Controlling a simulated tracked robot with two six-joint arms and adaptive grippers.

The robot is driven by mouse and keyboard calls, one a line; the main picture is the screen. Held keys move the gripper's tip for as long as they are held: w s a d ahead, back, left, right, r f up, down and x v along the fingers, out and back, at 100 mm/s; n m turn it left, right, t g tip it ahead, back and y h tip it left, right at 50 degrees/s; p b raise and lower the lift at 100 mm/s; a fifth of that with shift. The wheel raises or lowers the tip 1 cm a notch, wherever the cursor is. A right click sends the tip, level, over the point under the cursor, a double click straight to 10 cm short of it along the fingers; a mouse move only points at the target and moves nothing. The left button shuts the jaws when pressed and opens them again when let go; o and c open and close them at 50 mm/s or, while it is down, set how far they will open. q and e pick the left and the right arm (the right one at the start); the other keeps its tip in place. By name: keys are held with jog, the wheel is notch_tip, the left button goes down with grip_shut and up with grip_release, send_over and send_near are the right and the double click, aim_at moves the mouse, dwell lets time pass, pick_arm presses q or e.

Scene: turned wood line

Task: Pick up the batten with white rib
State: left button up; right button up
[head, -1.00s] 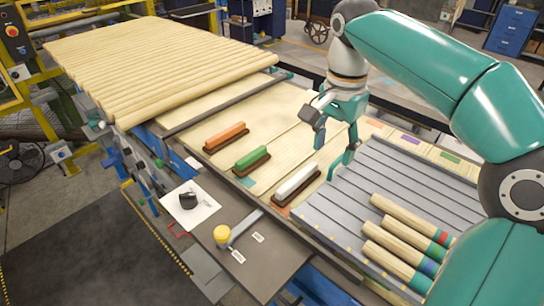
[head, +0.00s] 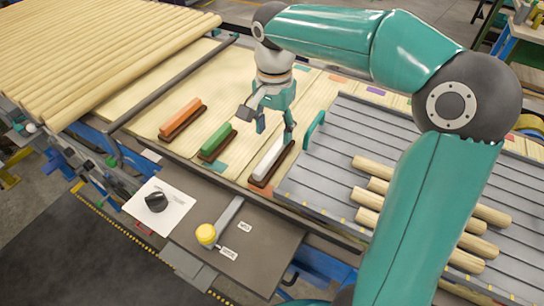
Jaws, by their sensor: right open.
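The batten with white rib (head: 269,159) has a dark brown base and lies on the pale wood boards, against the left side of the grey slatted tray. My right gripper (head: 276,130) is open and empty, pointing down near the far end of this batten. One fingertip overlaps that far end in the picture; I cannot tell whether it touches. The batten with green rib (head: 216,139) and the batten with orange rib (head: 181,117) lie to its left. My left gripper is not in view.
The slatted tray (head: 325,180) holds several round wood rods (head: 375,168), partly hidden by my right arm. A teal curved piece (head: 315,128) stands at the tray's left edge. A stack of poles (head: 90,60) fills the far left.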

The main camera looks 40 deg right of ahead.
aim_at(274, 148)
jog(key=shift+s+a+f+p, duration=0.1)
jog(key=shift+f+p, duration=0.15)
jog(key=shift+f, duration=1.5)
jog(key=shift+s+f+p, duration=0.1)
jog(key=shift+f+p, duration=0.1)
jog(key=shift+f, duration=1.5)
jog(key=c, duration=0.9)
jog(key=shift+r, duration=0.1)
jog(key=shift+c, duration=0.2)
